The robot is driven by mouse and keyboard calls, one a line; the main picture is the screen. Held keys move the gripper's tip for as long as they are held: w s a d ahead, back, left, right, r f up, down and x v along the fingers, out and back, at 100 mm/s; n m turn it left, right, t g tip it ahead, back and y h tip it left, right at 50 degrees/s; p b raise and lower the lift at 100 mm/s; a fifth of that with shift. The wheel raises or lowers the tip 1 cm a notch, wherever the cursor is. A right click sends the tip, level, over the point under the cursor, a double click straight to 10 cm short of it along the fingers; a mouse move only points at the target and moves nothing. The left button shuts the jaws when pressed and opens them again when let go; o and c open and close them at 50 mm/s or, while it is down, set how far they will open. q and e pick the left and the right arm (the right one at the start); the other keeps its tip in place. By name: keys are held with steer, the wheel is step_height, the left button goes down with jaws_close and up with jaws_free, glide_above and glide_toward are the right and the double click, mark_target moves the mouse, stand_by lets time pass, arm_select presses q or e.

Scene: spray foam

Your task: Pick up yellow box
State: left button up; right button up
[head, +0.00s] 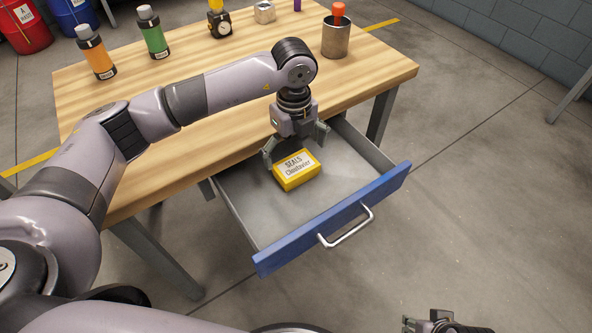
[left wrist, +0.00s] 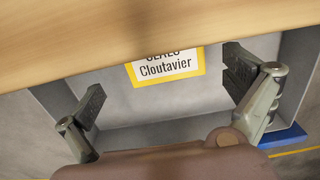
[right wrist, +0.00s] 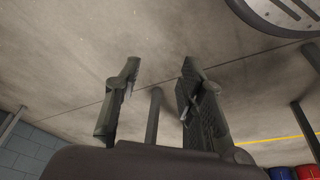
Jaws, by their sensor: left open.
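The yellow box (head: 297,170) has a white label reading "SEALS Cloutavier" and lies in the open drawer (head: 258,222), towards its table side. My left gripper (head: 295,148) is open above the drawer, its fingers around the far end of the box in the head view. In the left wrist view the yellow box (left wrist: 166,67) shows between and beyond the two open fingers (left wrist: 165,100), partly hidden by the table edge. I cannot tell whether a finger touches it. My right gripper (right wrist: 155,100) is open and empty, away from the table; only its top shows at the head view's bottom edge.
The drawer's blue front (head: 335,220) with its metal handle (head: 346,228) is pulled out from the wooden table (head: 220,120). The tabletop edge overhangs close to my left gripper. Bottles (head: 152,33) and a metal cup (head: 336,38) stand on the tabletop. The floor right of the drawer is clear.

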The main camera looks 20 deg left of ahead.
mark_target(296, 165)
arm_select(q)
steer(key=shift+w+d+f+b, duration=0.1)
steer(key=shift+f+b, duration=0.2)
steer(key=shift+f, duration=1.1)
steer(key=shift+w+d+f+b, duration=0.1)
steer(key=shift+f+b, duration=0.15)
steer(key=shift+f, duration=1.1)
arm_select(e)
steer(key=v, duration=0.4)
steer(key=shift+d, duration=0.1)
arm_select(q)
steer(key=c, duration=1.1)
